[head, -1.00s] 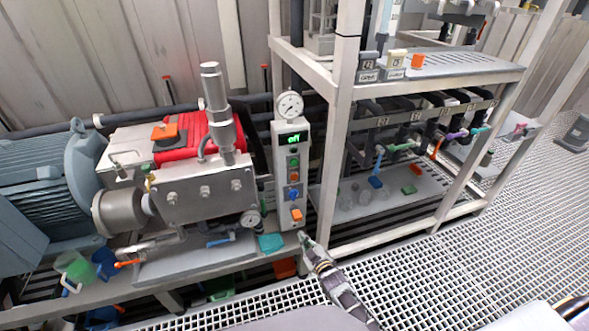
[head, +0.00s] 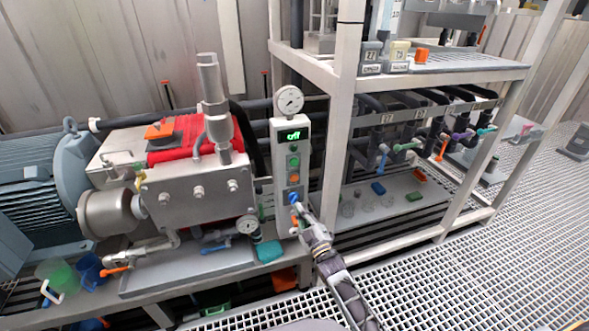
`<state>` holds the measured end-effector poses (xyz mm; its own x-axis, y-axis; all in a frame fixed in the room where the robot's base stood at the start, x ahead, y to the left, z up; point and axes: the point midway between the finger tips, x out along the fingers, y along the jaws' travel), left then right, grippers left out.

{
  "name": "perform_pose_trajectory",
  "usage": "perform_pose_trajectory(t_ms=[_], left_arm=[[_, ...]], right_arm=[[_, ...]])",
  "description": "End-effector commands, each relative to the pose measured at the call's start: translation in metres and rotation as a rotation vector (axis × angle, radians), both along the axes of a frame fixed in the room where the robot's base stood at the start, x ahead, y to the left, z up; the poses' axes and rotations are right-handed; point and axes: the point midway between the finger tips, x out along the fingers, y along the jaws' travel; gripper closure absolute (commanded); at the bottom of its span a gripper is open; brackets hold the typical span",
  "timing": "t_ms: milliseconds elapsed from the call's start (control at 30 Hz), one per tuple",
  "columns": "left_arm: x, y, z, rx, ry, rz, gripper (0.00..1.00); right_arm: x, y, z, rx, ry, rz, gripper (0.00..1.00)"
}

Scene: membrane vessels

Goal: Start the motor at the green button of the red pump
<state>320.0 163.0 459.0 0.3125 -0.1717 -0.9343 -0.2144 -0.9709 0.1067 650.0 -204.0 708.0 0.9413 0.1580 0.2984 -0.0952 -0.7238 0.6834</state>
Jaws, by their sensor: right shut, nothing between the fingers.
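The red pump (head: 180,138) stands at the left behind a grey metal block, with a blue-grey motor (head: 87,165) beside it. Its upright control panel (head: 281,160) has a lit green display (head: 294,135) reading "off". The green button (head: 294,161) is on the panel below the display, above an orange button (head: 294,178) and a blue one (head: 293,196). My right gripper (head: 298,209) is shut and empty, its tip in front of the panel's lower part, just below the blue button. Whether it touches the panel is unclear. It partly hides a lower orange piece. My left gripper is not in view.
A round gauge (head: 289,100) sits on top of the panel. A white rack (head: 341,140) with valves and coloured handles stands close to the right. A teal block (head: 269,251) lies on the pump bench left of my right arm. Open grating floor lies at the right.

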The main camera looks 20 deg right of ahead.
Motion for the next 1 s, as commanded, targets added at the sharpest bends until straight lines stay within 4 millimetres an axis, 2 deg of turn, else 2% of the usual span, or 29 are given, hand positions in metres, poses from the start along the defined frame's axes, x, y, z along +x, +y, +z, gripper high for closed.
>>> perform_pose_trajectory(t_ms=[467,1000], left_arm=[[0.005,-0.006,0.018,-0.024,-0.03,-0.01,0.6],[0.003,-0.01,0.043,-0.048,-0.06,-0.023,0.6]], right_arm=[[-0.001,0.0,0.057,-0.063,-0.232,-0.023,1.0],[-0.02,-0.002,0.115,-0.126,-0.472,-0.064,1.0]])
